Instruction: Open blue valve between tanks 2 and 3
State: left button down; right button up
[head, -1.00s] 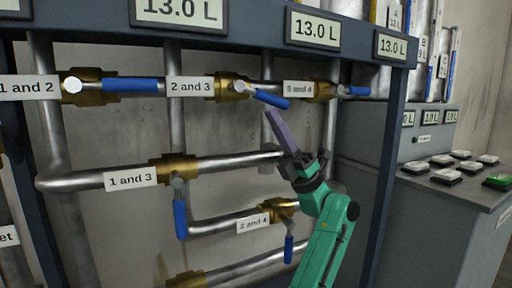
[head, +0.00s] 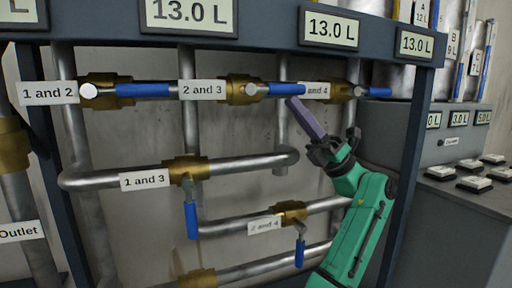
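The valve labelled "2 and 3" (head: 203,90) has a brass body (head: 241,90) on the top pipe, right of its label. Its blue handle (head: 286,89) points right and lies level, in line with the pipe. The handle's end covers part of the "3 and 4" label (head: 318,90).
Other blue handles are close by: "1 and 2" (head: 142,90) and "3 and 4" (head: 376,92) lie level, while "1 and 3" (head: 191,219) and "2 and 4" (head: 299,253) hang down. Tank displays (head: 331,28) read 13.0 L. A button console (head: 465,200) stands at right.

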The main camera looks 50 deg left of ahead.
pick_arm(q)
jog(key=s+f+b+v, duration=0.1)
jog(key=b+v, duration=0.2)
jog(key=v, duration=1)
pick_arm(e)
notch_tip(320, 180, up, 8)
jog(key=w, duration=0.1)
jog(key=shift+a, duration=0.2)
